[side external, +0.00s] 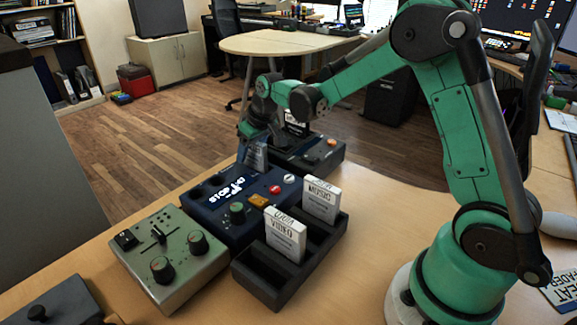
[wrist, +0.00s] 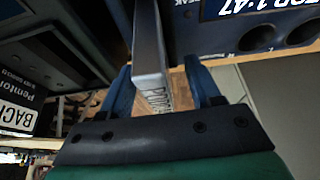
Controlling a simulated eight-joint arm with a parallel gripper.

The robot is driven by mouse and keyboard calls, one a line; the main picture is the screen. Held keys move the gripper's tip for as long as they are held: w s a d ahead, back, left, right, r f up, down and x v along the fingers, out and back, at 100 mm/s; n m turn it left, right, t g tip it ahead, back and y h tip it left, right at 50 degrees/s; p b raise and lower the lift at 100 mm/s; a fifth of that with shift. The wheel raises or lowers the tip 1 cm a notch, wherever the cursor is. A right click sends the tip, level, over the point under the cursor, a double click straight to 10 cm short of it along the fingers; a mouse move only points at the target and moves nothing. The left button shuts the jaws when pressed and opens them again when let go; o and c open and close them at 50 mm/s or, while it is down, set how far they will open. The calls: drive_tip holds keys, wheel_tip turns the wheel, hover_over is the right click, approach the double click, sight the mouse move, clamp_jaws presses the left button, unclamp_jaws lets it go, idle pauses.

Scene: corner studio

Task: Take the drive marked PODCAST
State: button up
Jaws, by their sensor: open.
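My gripper (wrist: 160,90) is open, with its two blue fingers on either side of a thin grey drive (wrist: 149,45) in the wrist view. Gaps show between the drive and the fingers. The drive's lettering is foreshortened and I cannot read it for certain. In the side view this drive (side external: 257,157) stands upright at the far end of the navy device (side external: 205,201), below my gripper (side external: 250,140). A drive labelled VIDEO (side external: 286,238) and one labelled MUSIC (side external: 321,202) stand in a black rack (side external: 262,283).
Another drive (side external: 296,128), its label starting BACK in the wrist view (wrist: 20,112), stands at a dark device (side external: 320,155) beside my gripper. A green-grey control box (side external: 172,258) sits left of the rack. The desk right of the rack is clear up to my base.

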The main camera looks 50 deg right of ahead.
clamp_jaws()
drive_tip(key=shift+r, duration=0.1)
